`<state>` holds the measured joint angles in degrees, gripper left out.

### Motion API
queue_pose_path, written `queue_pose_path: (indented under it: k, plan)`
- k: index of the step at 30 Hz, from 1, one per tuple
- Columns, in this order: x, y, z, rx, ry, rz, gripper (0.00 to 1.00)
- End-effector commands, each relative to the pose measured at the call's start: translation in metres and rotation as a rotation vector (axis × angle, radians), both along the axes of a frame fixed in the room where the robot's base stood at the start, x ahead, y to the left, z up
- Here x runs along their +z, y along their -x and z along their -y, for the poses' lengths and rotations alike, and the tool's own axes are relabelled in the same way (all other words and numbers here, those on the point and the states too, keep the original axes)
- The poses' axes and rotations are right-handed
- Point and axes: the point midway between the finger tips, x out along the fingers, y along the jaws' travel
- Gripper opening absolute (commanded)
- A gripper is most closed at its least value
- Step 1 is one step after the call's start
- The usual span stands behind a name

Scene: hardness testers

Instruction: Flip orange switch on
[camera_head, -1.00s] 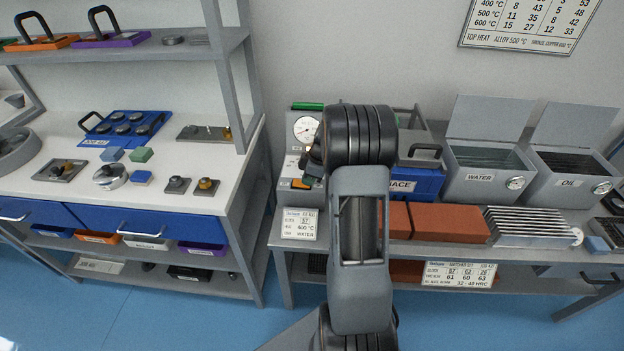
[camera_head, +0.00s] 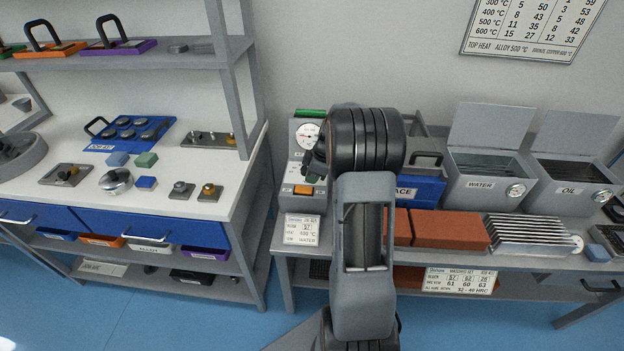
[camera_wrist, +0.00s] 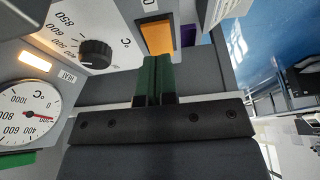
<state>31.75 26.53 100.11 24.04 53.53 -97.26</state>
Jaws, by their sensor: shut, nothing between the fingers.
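The orange switch (camera_wrist: 157,37) sits on the grey front of the furnace control box in the wrist view, at the upper middle. It also shows in the head view (camera_head: 303,190), low on the box left of my arm. My gripper (camera_wrist: 158,60) has its green fingers together, with nothing between them. The fingertips are right at the lower edge of the switch in the wrist view; I cannot tell whether they touch it. In the head view my arm hides the fingertips. A lit heat lamp (camera_wrist: 36,61) glows on the box.
A black dial knob (camera_wrist: 95,53) and a round gauge (camera_wrist: 28,112) are on the same box. The blue furnace (camera_head: 418,187), red bricks (camera_head: 449,229) and the water tank (camera_head: 487,175) stand to the right on the bench. A white-topped workbench is at the left.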

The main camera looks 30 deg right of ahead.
Motion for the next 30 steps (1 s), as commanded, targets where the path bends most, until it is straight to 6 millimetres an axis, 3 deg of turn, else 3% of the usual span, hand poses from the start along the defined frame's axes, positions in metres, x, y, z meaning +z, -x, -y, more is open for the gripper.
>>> queue_pose_path:
  k: [2,15,22,30]
  plan:
    - [0.023,0.0,0.001,0.002,0.002,0.003,0.0]
    - [0.089,0.023,0.029,0.001,0.003,0.003,0.0]
    - [0.105,0.028,0.035,0.003,0.001,0.002,0.0]
    - [0.108,0.029,0.037,0.003,0.001,0.002,0.0]
